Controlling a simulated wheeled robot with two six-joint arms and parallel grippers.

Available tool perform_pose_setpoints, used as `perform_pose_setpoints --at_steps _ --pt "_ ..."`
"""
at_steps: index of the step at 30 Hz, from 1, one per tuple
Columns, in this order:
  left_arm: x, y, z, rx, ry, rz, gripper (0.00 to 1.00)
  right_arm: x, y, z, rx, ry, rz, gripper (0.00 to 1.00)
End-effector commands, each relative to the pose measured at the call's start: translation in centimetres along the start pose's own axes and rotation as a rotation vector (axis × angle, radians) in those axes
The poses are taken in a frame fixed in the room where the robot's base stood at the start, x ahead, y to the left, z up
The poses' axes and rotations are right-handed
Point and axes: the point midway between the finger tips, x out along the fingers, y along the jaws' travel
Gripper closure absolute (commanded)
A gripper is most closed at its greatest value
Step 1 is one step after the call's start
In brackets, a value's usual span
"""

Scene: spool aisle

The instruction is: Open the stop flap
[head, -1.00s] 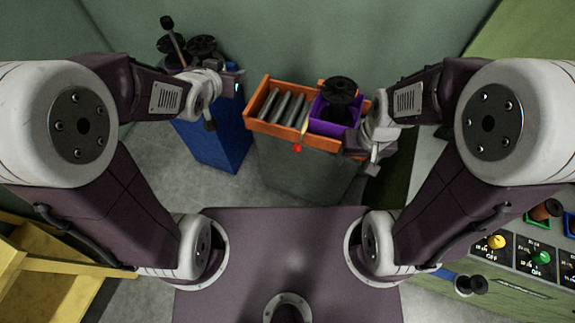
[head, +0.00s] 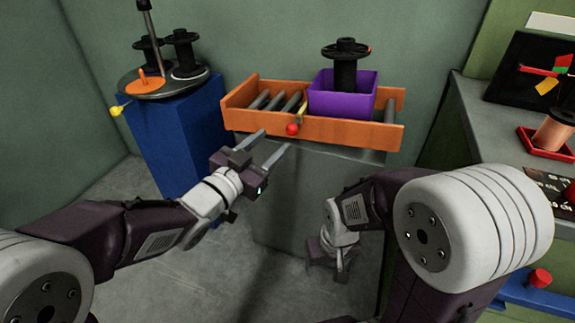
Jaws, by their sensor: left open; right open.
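The stop flap appears to be the thin yellow bar (head: 302,111) across the orange roller tray, with a red ball knob (head: 292,129) at its front end. It stands just left of a purple bin (head: 342,97) that sits on the rollers and holds a black spool (head: 345,62). My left gripper (head: 275,139) is open and empty, with its two fingers spread just in front of the tray, pointing toward the red knob. Contact with the knob cannot be told. My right gripper (head: 335,268) hangs low in front of the grey stand, away from the flap; its fingers are hard to make out.
The orange roller tray (head: 345,131) rests on a grey stand (head: 300,190). At left, a blue cabinet (head: 180,135) carries a round turntable (head: 128,88) with black spools and a tall post. At right, a grey counter (head: 480,120) holds a copper spool (head: 555,130) in a red tray.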

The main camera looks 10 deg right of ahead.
Motion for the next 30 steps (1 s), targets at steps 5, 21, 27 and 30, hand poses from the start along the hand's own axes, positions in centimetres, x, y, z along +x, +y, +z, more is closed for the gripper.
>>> perform_pose_setpoints --at_steps 5,21,27,30 --pt "0.1 0.6 0.9 0.0 0.002 0.008 0.5 1.0 0.0 0.1 0.0 0.001 0.0 0.37" --pt "8.2 0.6 1.0 0.001 0.002 0.008 0.5 3.6 0.1 0.3 0.0 0.001 0.0 0.37" --pt "9.2 0.6 0.8 0.0 0.001 0.007 0.5 3.7 0.1 0.4 0.0 0.001 0.0 0.37" --pt "9.2 0.6 0.8 0.0 0.001 0.007 0.5 3.6 0.1 0.4 0.0 0.001 0.0 0.37"
